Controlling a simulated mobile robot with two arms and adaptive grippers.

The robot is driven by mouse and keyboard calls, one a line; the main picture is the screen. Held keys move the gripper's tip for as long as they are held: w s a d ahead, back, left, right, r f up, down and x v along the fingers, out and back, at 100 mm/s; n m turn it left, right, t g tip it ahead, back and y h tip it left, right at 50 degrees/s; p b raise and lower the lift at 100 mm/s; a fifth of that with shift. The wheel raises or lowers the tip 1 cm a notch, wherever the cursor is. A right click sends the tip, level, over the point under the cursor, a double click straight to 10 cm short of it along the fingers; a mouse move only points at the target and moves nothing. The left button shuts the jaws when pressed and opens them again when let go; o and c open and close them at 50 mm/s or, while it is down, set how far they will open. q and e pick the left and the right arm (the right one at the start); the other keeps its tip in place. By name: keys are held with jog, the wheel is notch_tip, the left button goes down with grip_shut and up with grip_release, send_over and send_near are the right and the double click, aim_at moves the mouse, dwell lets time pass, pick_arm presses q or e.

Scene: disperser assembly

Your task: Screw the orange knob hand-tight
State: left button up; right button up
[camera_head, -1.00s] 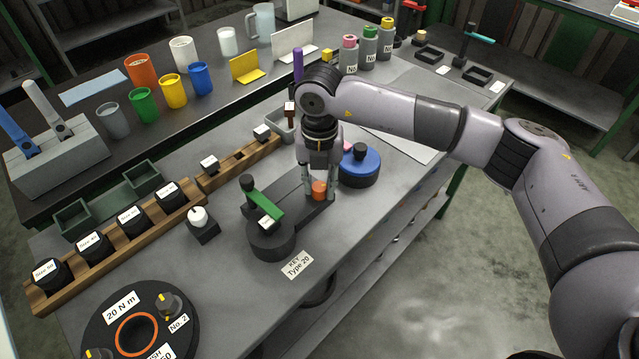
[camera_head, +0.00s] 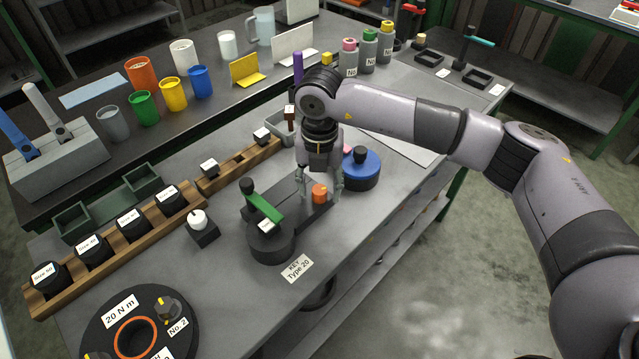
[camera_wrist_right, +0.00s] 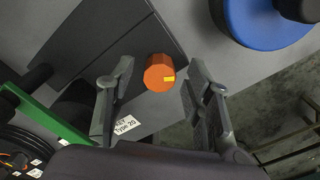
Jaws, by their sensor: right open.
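The orange knob (camera_head: 320,194) stands on the dark base plate (camera_head: 291,217) of a fixture, near its right end. In the right wrist view the orange knob (camera_wrist_right: 159,73) shows a yellow mark on its side. My right gripper (camera_head: 320,191) comes down from above, with its fingers spread on either side of the knob. In the right wrist view the fingers of my right gripper (camera_wrist_right: 163,100) are apart, with a gap between each finger and the knob. How far the knob is screwed in cannot be seen. My left gripper is not in view.
A green lever (camera_head: 265,206) and a dark round block (camera_head: 270,242) stand on the fixture to the left of the knob. A blue round part (camera_head: 359,168) with a black knob sits close behind the gripper. Bare bench lies at the front right.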

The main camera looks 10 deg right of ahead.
aim_at(319, 189)
notch_tip(319, 189, up, 12)
dwell(0.6)
dwell(0.5)
